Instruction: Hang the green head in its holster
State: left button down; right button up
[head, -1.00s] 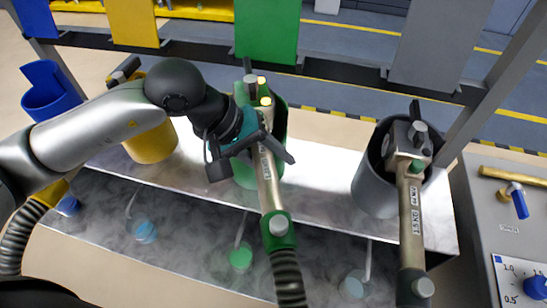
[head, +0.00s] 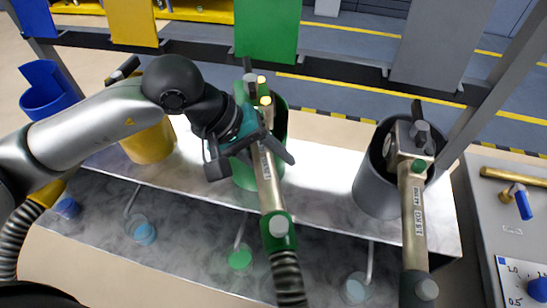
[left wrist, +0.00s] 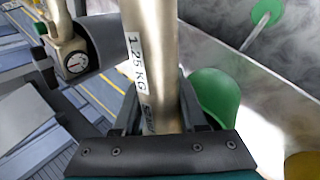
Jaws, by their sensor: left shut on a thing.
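The green head is a metal tube (head: 268,185) with a green collar (head: 279,232) and a ribbed hose at its lower end. My left gripper (head: 266,148) is shut around the tube. In the left wrist view the tube (left wrist: 152,60), labelled 1.25 KG, stands between the fingers (left wrist: 155,118). The green holster (head: 244,172) is a cup on the metal shelf. The head's upper end overlaps its opening in the head view; whether it is inside or above, I cannot tell. In the left wrist view the holster (left wrist: 215,95) shows right of the tube. My right gripper is not in view.
A grey head (head: 411,205) sits at the grey holster (head: 372,185) to the right. Yellow (head: 150,143) and blue (head: 48,92) holsters stand to the left. A dark rail with coloured panels, including a green panel (head: 267,28), crosses behind. A control box (head: 505,215) is at far right.

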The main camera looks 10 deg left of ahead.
pick_arm(q)
jog(key=shift+b, duration=0.9)
dwell(0.8)
jog(key=shift+f+b, duration=1.85)
jog(key=shift+b, duration=0.55)
jog(key=shift+c, duration=1.8)
grip_release()
jog(key=v, duration=1.5)
jog(key=shift+p, duration=0.3)
jog(key=shift+s, duration=0.15)
